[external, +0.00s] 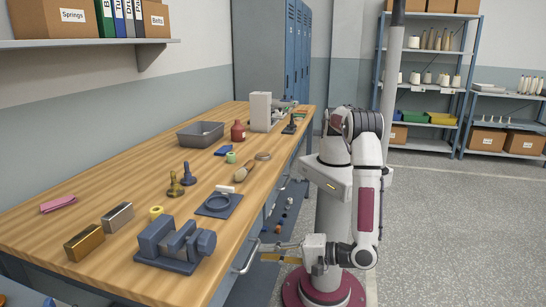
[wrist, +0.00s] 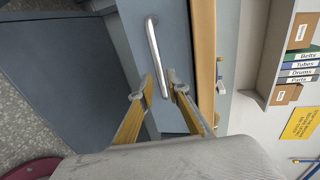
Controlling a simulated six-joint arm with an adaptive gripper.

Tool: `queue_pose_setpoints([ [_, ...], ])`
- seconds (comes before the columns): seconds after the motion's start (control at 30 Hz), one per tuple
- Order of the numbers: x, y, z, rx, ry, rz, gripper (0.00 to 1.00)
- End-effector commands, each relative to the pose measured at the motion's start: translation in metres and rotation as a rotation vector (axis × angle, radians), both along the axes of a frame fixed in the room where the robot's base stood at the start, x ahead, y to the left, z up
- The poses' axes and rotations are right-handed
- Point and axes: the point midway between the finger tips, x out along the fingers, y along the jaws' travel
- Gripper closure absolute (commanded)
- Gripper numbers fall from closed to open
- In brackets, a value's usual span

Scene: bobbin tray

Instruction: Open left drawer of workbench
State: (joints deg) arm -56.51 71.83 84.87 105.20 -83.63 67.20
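The workbench (external: 120,215) has a wooden top and a blue-grey body. In the wrist view a blue-grey drawer front (wrist: 178,40) carries a silver bar handle (wrist: 157,50). The handle (external: 247,257) also shows in the external view, under the bench's front edge. My gripper (wrist: 157,88) is open, its two yellow-sided fingers apart. The lower end of the handle appears between the fingertips; I cannot tell whether they touch it. In the external view my gripper (external: 262,252) is low beside the bench front, close to the handle. The drawer looks closed.
On the bench top stand a blue vise (external: 175,245), a brass block (external: 84,243), a grey tray (external: 200,134) and several small parts. A lower shelf (external: 262,275) lies under the bench. Open grey floor (external: 450,230) extends to the right.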

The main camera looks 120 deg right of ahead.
Motion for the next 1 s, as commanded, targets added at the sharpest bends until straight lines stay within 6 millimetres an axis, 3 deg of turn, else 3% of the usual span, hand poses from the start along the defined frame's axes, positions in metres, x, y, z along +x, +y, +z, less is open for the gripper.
queue_pose_setpoints([
  [0.4, 0.03, -0.031, -0.009, -0.001, 0.001, -0.001, 0.84],
  [0.83, 0.035, -0.035, -0.01, -0.001, 0.001, 0.001, 0.84],
  [0.9, 0.035, -0.035, -0.01, -0.001, 0.001, 0.001, 0.99],
  [1.0, 0.034, -0.034, -0.01, -0.001, 0.001, 0.001, 1.0],
])
